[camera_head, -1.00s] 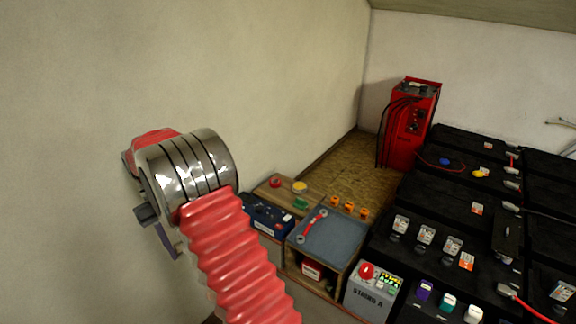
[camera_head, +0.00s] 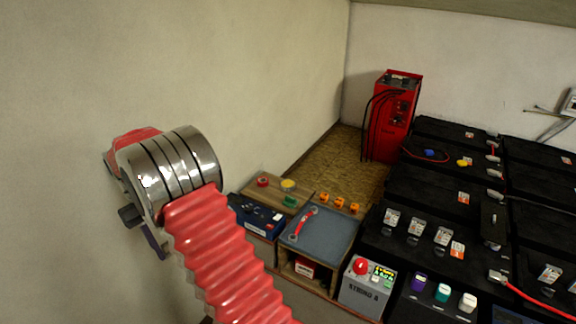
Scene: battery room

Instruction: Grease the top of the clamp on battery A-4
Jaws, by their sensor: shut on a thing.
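Black batteries (camera_head: 432,190) stand in rows at the right. Metal clamps sit on several of them, such as a grey clamp (camera_head: 495,173) and a clamp with a red cable (camera_head: 498,277). I cannot read a label that marks A-4. My arm, with a red ribbed sleeve and a shiny metal joint, fills the left middle, well left of the batteries.
A grey box marked STRING A (camera_head: 366,296) stands before the batteries. Left of it are a blue-grey mat (camera_head: 335,228) with a red-handled tool (camera_head: 304,224) and a blue case (camera_head: 262,221). A red cabinet (camera_head: 391,120) stands behind. Bare wall borders the left.

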